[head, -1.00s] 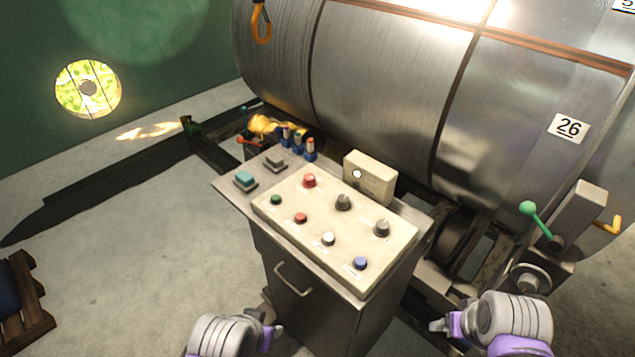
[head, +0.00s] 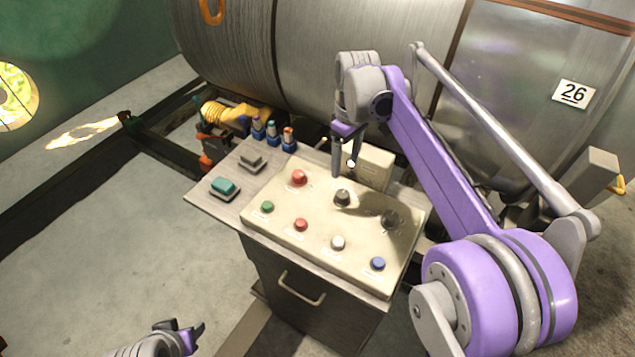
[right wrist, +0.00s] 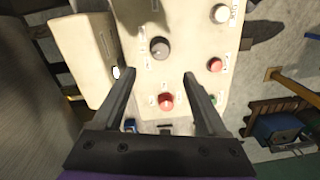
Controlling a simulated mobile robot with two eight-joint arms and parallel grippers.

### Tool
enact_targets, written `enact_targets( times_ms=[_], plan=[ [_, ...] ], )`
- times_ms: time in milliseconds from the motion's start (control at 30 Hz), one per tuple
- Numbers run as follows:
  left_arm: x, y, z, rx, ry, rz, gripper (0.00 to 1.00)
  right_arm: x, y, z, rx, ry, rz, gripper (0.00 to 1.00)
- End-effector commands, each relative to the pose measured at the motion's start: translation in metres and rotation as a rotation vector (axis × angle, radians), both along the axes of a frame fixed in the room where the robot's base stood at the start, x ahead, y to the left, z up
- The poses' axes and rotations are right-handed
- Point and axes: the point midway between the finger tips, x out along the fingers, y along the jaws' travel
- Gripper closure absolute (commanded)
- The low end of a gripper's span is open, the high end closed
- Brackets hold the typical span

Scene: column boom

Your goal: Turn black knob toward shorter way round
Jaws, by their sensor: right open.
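Two dark knobs sit on the cream panel (head: 320,235): a nearer-to-centre knob (head: 342,198) and one further right (head: 390,220), partly in shadow. I cannot tell which one the task means. My right gripper (head: 345,168) is open and empty, pointing down above the panel's back edge, just behind the centre knob. In the right wrist view the centre knob (right wrist: 160,48) lies just beyond the open fingertips (right wrist: 158,76), apart from them, with a red button (right wrist: 167,101) between the fingers. My left gripper (head: 188,338) is low at the bottom left, away from the panel.
The panel also carries green, red, white and blue buttons. A cream box (head: 370,168) stands at its back edge, close to my right gripper. A teal button (head: 224,187) and small bottles (head: 272,133) are at the left. A large metal drum (head: 330,60) rises behind.

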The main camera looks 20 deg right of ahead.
Motion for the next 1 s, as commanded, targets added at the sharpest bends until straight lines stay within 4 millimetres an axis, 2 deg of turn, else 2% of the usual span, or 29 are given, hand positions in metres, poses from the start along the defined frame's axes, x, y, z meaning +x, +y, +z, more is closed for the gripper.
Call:
enact_targets(
  times_ms=[167,400,600,767,1000],
  plan=[
    [-0.001,0.0,-0.003,0.0,0.002,0.0,0.5,0.0,0.0,-0.017,0.0,0.004,0.003,0.24],
    [-0.002,0.0,-0.007,0.0,0.004,0.0,0.5,-0.001,0.002,-0.063,0.0,0.002,0.002,0.24],
    [-0.003,0.0,-0.008,0.0,0.005,0.0,0.5,-0.001,0.003,-0.094,0.0,0.002,0.002,0.24],
    [-0.003,0.0,-0.009,0.0,0.005,0.0,0.5,-0.002,0.003,-0.106,0.0,0.001,0.002,0.24],
    [-0.003,0.0,-0.009,0.0,0.005,0.0,0.5,-0.002,0.003,-0.108,0.0,0.001,0.002,0.24]
  ],
)
